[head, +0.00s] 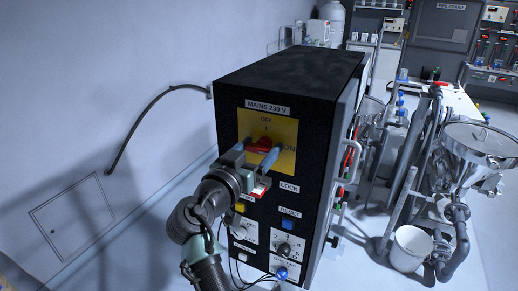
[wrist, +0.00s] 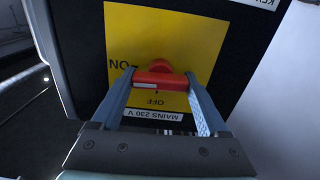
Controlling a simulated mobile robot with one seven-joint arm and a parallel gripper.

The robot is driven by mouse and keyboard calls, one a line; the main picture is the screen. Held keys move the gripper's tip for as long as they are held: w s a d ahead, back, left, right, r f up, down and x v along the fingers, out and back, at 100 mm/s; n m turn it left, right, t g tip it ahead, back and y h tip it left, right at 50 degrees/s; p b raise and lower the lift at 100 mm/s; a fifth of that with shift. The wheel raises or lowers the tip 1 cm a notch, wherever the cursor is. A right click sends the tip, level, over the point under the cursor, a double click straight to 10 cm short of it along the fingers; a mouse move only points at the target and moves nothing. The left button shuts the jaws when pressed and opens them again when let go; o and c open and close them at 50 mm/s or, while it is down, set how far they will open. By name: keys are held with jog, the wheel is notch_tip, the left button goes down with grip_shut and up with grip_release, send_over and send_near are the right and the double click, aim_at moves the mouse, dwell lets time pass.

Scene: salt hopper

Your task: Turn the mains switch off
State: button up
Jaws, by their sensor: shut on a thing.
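The mains switch is a red rotary handle (head: 262,143) on a yellow plate (head: 285,131) on the front of a black cabinet. The plate reads OFF at the top and ON at the right, under a "MAINS 230 V" label (head: 267,106). In the wrist view the plate (wrist: 190,35) appears upside down, and the red handle (wrist: 155,78) lies crosswise between the fingers. My gripper (head: 259,150) is shut on the handle, a finger at each end; it also shows in the wrist view (wrist: 159,76).
Below the plate are a LOCK label (head: 289,187), a blue reset button (head: 287,224) and a numbered knob (head: 284,249). Thin cables hang near my arm. A steel hopper (head: 479,145) and white bucket (head: 411,249) stand at the right. A wall is at the left.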

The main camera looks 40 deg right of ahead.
jog(key=n+b, duration=0.1)
jog(key=n, duration=0.3)
jog(key=shift+n+b, duration=0.3)
jog(key=shift+b, duration=0.05)
jog(key=n, duration=0.4)
jog(key=shift+w+a+n, duration=0.1)
jog(key=shift+w+n, duration=0.05)
jog(key=shift+n, duration=0.15)
jog(key=n+p, duration=0.1)
jog(key=n, duration=0.3)
jog(key=shift+p, duration=0.35)
jog(key=shift+f+n+p, duration=0.1)
jog(key=shift+n+p, duration=0.7)
jog(key=shift+n, duration=1.3)
jog(key=o, duration=1.2)
jog(key=shift+o, duration=0.2)
jog(key=shift+a+f, duration=0.1)
